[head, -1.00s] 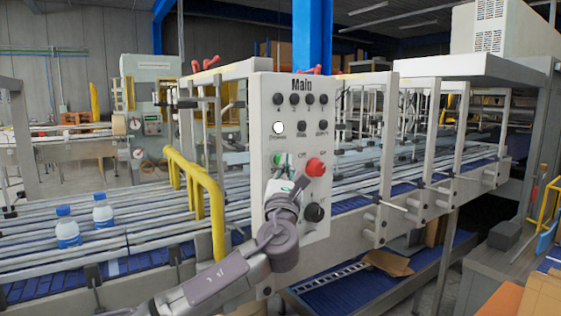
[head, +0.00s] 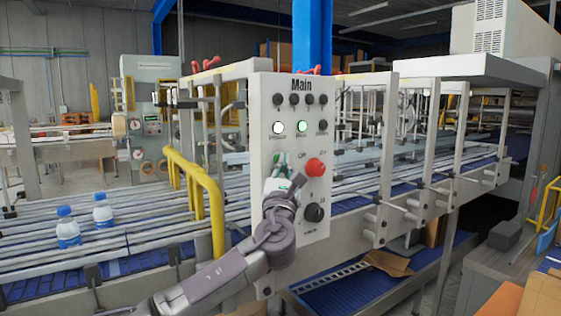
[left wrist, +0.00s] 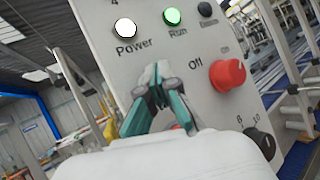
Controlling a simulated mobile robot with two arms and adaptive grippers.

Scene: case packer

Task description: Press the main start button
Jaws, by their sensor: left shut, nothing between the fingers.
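The white control panel marked Main (head: 262,110) stands upright at the centre of the head view. It also fills much of the left wrist view (left wrist: 265,95). My left gripper (head: 281,163) is shut and empty, its teal fingertips at the panel left of the red knob (head: 315,167). In the left wrist view the fingertips (left wrist: 158,82) cover the spot where the green start button sits, so the button is mostly hidden. The white Power light (head: 278,128) and the green Run light (head: 301,127) are lit. My right gripper is not in view.
A black knob (head: 314,212) sits low on the panel. A yellow rail (head: 215,210) stands just left of it. Conveyor lanes with two bottles (head: 68,230) run behind and to the left. A cardboard piece (head: 388,263) lies on the lower belt at right.

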